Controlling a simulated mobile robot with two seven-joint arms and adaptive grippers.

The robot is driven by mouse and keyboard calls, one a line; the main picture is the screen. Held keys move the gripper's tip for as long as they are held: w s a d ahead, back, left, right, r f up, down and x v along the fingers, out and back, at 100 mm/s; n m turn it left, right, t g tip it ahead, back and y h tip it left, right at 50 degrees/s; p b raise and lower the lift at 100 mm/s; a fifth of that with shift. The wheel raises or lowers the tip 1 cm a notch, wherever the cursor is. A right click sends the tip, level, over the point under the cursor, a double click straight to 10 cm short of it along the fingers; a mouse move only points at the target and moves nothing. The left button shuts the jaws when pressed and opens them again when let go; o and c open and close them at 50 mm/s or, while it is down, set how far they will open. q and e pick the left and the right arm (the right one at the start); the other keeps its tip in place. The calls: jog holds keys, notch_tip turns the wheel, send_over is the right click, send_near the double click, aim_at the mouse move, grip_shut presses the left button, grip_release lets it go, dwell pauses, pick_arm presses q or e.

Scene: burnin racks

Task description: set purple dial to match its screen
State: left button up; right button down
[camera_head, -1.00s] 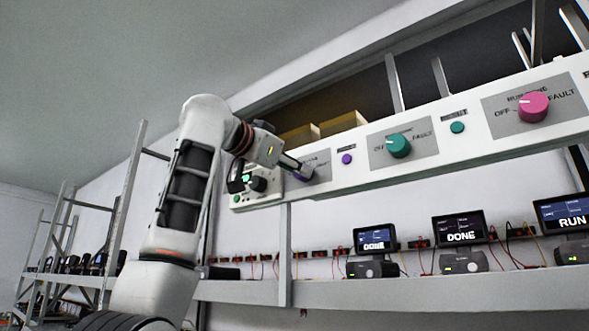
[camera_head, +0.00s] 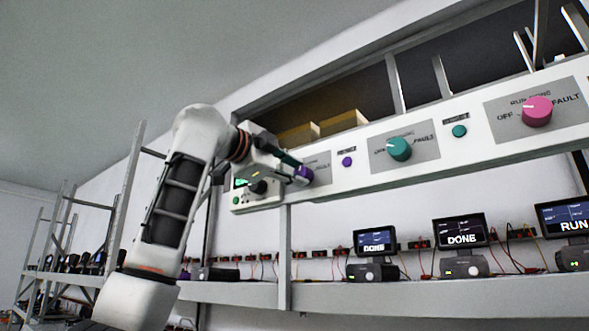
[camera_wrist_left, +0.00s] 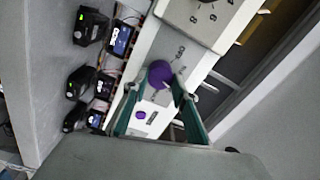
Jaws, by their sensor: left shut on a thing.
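The purple dial (camera_head: 303,176) is at the left part of the white overhead panel, partly covered by my fingers. It also shows in the left wrist view (camera_wrist_left: 160,73) as a round purple knob between the fingertips. My left gripper (camera_head: 298,169) is shut on it; in the wrist view its green-padded fingers (camera_wrist_left: 158,84) lie on either side. The dial's pointer and most of its label are hidden. The leftmost screen (camera_head: 375,240) on the bench below reads DONE; I cannot tell from a mark whether it pairs with this dial. My right gripper is not in view.
A purple button (camera_head: 347,161) sits just right of the dial. A teal dial (camera_head: 398,148), a teal button (camera_head: 459,131) and a pink dial (camera_head: 537,111) follow along the panel. Other screens read DONE (camera_head: 461,230) and RUN (camera_head: 565,218). A shelf (camera_head: 400,293) runs below.

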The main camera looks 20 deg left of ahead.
pick_arm(q)
jog(key=shift+m, duration=0.5)
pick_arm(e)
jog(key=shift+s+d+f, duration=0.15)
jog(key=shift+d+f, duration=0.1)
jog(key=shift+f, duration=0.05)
pick_arm(q)
jog(key=o, duration=1.1)
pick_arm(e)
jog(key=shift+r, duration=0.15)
pick_arm(q)
jog(key=shift+s, duration=0.1)
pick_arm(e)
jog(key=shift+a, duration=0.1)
pick_arm(q)
jog(key=v, duration=1.2)
jog(key=shift+f, duration=0.1)
